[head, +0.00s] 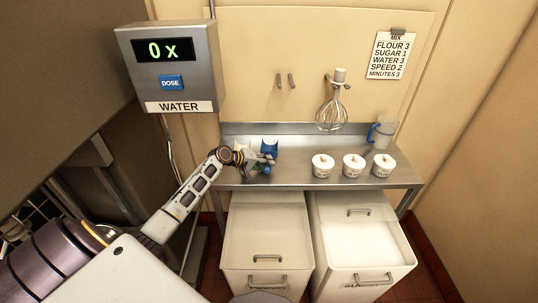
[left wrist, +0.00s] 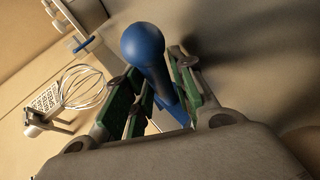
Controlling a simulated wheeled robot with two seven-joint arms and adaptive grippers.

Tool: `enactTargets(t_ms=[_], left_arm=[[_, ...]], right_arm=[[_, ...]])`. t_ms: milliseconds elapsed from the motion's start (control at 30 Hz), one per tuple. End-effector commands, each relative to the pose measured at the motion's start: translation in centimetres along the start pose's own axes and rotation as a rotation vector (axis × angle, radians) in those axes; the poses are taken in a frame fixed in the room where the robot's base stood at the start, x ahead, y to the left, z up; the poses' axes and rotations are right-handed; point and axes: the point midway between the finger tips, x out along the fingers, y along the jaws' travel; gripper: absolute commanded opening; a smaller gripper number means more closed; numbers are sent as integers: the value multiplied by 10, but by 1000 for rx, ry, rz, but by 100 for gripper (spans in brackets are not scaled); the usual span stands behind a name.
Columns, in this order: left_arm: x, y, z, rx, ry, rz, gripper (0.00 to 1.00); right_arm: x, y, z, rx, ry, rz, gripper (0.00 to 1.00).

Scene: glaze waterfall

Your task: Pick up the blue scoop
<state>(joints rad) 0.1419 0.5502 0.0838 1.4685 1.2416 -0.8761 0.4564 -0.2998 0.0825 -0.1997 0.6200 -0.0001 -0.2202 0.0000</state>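Part of the scoop is hidden behind the fingers. I cannot tell whether the scoop is clear of the table. My right gripper is not in view.
A pale scoop (head: 241,146) sits just left of the blue one, partly behind my gripper. A whisk (head: 332,112) hangs behind. Two bins (head: 268,245) stand below. A water dispenser (head: 168,65) is upper left.

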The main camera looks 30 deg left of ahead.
Motion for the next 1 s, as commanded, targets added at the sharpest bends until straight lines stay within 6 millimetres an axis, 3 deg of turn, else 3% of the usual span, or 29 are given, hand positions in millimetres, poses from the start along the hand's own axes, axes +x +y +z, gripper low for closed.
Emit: enactTargets(t_ms=[200,400,767,1000], left_arm=[[0,0,0,0,0,0,25],[0,0,0,0,0,0,1],[-2,2,-1,1,1,0,0],[-11,17,-6,4,3,1,0]], right_arm=[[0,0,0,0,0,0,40],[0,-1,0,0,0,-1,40],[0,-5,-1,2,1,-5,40],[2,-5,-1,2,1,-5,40]])
